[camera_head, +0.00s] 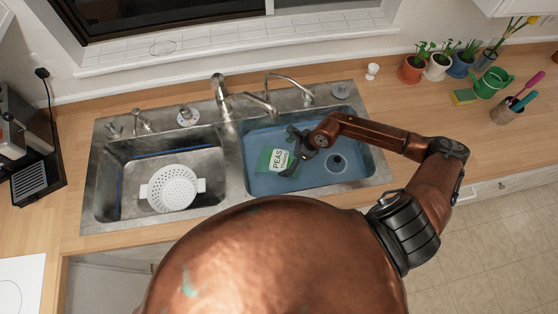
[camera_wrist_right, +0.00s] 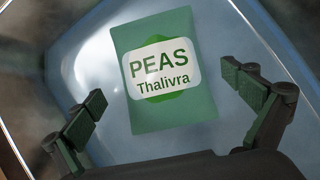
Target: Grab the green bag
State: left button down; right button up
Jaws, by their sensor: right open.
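The green bag (camera_head: 267,159) lies in the right-hand sink basin, which has a blue floor. In the right wrist view the green bag (camera_wrist_right: 164,113) shows a white label reading "PEAS Thalivra". My right gripper (camera_head: 295,151) reaches into this basin from the right, over the bag's right side. In the wrist view the fingers of my right gripper (camera_wrist_right: 168,108) are wide apart, one on each side of the bag's near end, and nothing is between the pads. I cannot tell the height of the fingers above the bag. My left gripper is not in view.
A white colander (camera_head: 173,187) sits in the left basin. Faucets (camera_head: 221,87) stand along the sink's back edge. A drain (camera_head: 336,163) lies right of my gripper.

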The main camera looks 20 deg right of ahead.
aim_at(280, 159)
jog(key=x, duration=0.3)
jog(key=shift+w+a+f, duration=0.2)
jog(key=shift+w, duration=0.05)
jog(key=shift+a+f+p, duration=0.15)
jog(key=shift+f+p, duration=0.15)
jog(key=shift+f, duration=0.15)
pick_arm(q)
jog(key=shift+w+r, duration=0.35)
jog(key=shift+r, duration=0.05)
pick_arm(e)
jog(key=shift+c, duration=0.7)
jog(key=shift+w, duration=0.1)
jog(key=c, duration=1.5)
jog(key=shift+c, duration=0.2)
